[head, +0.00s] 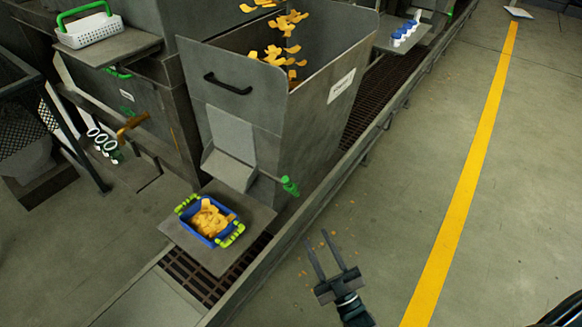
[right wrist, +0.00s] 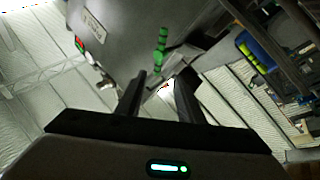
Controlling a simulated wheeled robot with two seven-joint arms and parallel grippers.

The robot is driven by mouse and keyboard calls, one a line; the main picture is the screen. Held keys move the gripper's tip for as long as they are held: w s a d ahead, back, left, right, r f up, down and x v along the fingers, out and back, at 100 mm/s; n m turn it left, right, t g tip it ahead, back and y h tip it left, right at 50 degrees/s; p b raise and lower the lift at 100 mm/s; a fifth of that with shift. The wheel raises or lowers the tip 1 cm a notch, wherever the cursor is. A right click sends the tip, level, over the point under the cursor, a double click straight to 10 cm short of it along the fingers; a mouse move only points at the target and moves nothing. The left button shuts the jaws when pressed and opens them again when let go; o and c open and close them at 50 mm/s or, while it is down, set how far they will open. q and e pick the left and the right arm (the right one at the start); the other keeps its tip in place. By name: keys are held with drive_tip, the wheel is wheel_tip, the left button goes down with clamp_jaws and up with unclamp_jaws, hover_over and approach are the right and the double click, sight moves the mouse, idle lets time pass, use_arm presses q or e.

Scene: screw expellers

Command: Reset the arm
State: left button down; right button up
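My right gripper (head: 333,260) is open and empty, held above the floor to the right of the machine's edge rail. Its two fingers stand apart in the right wrist view (right wrist: 158,95), with nothing between them in the head view. My left gripper is not in view. A blue basket (head: 208,221) with yellow-green handles holds orange chips and stands on a small grey platform (head: 170,228) below the hopper spout. The basket also shows at the right of the right wrist view (right wrist: 262,52).
The grey hopper (head: 235,110) has orange chips falling into it and a green-handled valve (head: 289,186). A white basket (head: 92,31) sits on a shelf at the upper left. Chip crumbs lie near my right gripper. The floor around the yellow line (head: 465,190) is clear.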

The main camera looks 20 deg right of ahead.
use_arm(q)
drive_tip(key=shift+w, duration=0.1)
